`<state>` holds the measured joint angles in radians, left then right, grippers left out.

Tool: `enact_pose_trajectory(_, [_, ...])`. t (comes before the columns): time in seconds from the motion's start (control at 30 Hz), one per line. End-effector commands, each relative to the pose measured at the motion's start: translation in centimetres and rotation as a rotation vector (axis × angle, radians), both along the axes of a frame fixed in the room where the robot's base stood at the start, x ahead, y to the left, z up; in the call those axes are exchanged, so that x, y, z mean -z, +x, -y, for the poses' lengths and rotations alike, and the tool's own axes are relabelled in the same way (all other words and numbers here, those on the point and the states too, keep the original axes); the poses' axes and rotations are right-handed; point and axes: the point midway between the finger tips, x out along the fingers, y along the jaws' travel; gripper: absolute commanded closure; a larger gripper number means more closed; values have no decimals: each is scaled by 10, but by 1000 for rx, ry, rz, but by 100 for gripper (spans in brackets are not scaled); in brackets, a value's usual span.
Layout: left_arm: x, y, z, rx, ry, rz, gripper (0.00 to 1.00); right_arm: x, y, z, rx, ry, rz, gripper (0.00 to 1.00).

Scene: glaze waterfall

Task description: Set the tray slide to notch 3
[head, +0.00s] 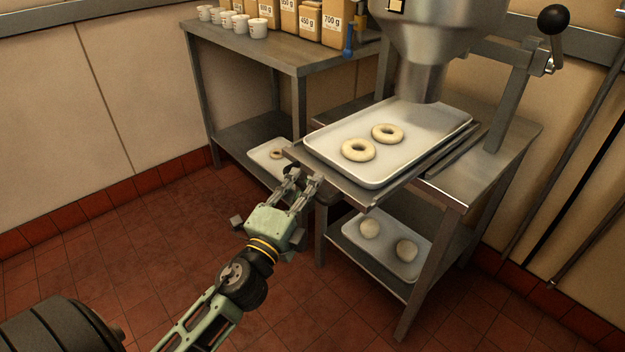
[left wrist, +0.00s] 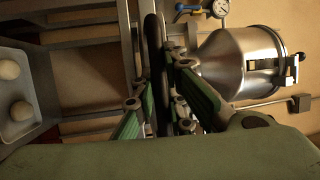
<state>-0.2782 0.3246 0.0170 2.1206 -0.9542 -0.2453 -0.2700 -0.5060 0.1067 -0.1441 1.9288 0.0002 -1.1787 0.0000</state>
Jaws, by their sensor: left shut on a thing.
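The tray slide (head: 345,187) is a grey metal plate on the steel stand, under a light sheet tray (head: 372,182). The tray carries two dough rings (head: 358,150) below the metal hopper (head: 420,40). My left gripper (head: 305,178) is at the slide's front left edge, shut on a dark part there that looks like the slide's handle (head: 291,168). In the left wrist view a dark bar (left wrist: 152,45) runs between the fingers. The notches and their numbers cannot be made out. My right gripper is not in view.
A lower shelf holds a tray with dough balls (head: 369,229). A side table (head: 290,58) at the back carries white cups (head: 258,28) and boxes with weight labels (head: 310,22). A lever with a black knob (head: 553,18) stands at the right. The tiled floor (head: 130,250) at left is clear.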

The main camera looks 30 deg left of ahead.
Motion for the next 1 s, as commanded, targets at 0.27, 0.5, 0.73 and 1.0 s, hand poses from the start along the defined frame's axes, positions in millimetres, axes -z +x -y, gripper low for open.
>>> enact_pose_trajectory(0.27, [2, -1, 1, 3, -9, -3, 100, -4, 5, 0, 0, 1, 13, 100])
enact_pose_trajectory(0.5, [1, -1, 1, 2, -6, -2, 72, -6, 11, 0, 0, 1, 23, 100])
enact_pose_trajectory(0.73, [0, -1, 0, 2, -3, 0, 70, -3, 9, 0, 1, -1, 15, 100])
enact_pose_trajectory(1.0, [4, -14, 1, -1, -5, -3, 70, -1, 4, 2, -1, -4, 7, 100])
